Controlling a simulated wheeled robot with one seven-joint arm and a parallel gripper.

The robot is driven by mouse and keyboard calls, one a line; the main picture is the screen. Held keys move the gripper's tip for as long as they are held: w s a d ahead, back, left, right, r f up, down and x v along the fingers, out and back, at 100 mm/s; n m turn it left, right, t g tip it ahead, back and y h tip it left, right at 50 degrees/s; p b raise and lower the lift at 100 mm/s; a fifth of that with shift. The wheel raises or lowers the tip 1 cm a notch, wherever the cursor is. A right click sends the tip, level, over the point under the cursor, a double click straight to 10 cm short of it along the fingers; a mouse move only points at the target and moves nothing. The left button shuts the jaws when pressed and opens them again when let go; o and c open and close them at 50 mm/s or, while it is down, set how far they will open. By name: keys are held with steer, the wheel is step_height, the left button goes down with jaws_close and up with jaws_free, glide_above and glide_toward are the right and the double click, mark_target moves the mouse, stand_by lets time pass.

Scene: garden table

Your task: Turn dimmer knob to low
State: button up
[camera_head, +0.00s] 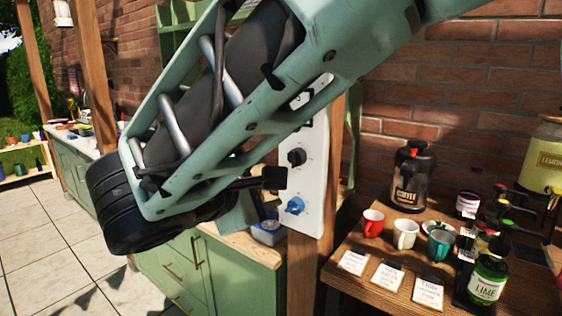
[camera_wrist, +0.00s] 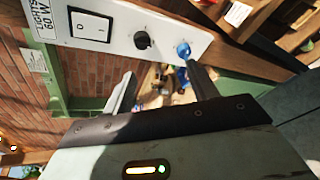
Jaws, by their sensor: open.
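A white control panel (camera_head: 312,180) is fixed to a wooden post. It carries a black knob (camera_head: 297,157) and, below it, a blue knob (camera_head: 295,206). In the wrist view the panel (camera_wrist: 115,32) runs across the top, with a rocker switch (camera_wrist: 90,25), the black knob (camera_wrist: 142,40) and the blue knob (camera_wrist: 183,49) in a row. I cannot read which knob is the dimmer or its setting. My gripper (camera_wrist: 161,72) is open and empty, its fingers pointing toward the panel. The right fingertip is close to the blue knob; contact cannot be told. In the head view a dark fingertip (camera_head: 273,178) shows left of the panel.
A wooden table (camera_head: 350,290) at the right holds mugs (camera_head: 405,233), a coffee urn (camera_head: 410,178), a lime bottle (camera_head: 488,275) and cards. A green cabinet (camera_head: 215,275) stands behind my arm. A brick wall (camera_head: 460,80) is at the back.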

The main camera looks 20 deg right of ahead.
mark_target(293, 159)
steer(key=shift+t, duration=0.6)
steer(key=p+x, duration=0.1)
steer(key=x, duration=0.4)
steer(key=r+p+x, duration=0.1)
steer(key=x, duration=0.5)
steer(key=w+r+p+x, duration=0.1)
steer(key=x, duration=0.4)
steer(key=shift+w+a, duration=0.15)
steer(key=shift+w, duration=0.15)
steer(key=c, duration=1)
